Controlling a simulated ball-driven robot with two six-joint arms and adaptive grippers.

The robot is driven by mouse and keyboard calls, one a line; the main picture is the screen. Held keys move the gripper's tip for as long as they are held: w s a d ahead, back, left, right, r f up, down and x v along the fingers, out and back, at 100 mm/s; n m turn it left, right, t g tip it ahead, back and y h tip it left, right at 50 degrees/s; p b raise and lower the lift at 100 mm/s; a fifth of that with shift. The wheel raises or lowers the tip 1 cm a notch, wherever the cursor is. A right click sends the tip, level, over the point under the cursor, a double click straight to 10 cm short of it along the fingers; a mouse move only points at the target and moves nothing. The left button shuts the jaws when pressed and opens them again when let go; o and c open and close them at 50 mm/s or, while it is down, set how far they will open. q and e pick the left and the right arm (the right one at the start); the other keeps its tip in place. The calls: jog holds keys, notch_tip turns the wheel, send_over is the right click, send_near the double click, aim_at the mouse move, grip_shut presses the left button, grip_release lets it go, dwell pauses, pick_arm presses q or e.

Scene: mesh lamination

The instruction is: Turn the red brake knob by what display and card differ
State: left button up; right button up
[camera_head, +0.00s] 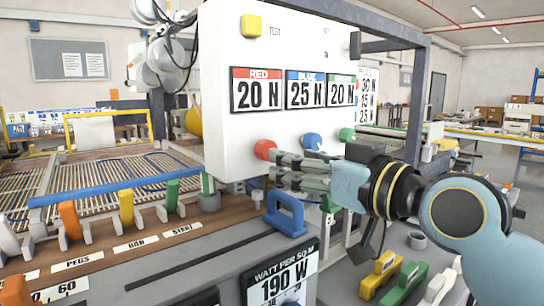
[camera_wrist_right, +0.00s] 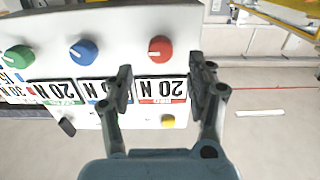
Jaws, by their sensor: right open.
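The red brake knob (camera_head: 264,149) sits low on the white panel (camera_head: 225,60), left of the blue knob (camera_head: 312,141) and green knob (camera_head: 347,134). The red display (camera_head: 257,90) above reads 20 N; blue reads 25 N and green 20 N. The card (camera_head: 368,95) behind the panel's right edge is partly hidden and shows 30 N, 15 N and 25 N from top to bottom. My right gripper (camera_head: 272,170) is open and empty, just below the red knob. In the right wrist view, the red knob (camera_wrist_right: 160,48) appears beyond the gap between the fingertips. My left gripper is not in view.
A blue handle (camera_head: 286,214) stands below the gripper. A 190 W sign (camera_head: 285,280) is at the front. Coloured levers (camera_head: 126,207) line the brown ledge at left, under a blue bar (camera_head: 115,188). Yellow, green and white blocks (camera_head: 403,283) lie below my right arm.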

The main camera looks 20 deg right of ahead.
aim_at(266, 150)
jog(key=x, duration=0.6)
jog(key=shift+w+a+p, duration=0.15)
jog(key=shift+w+p, duration=0.15)
jog(key=shift+w, duration=0.1)
jog(key=shift+c, duration=0.3)
jog(key=c, duration=1.1)
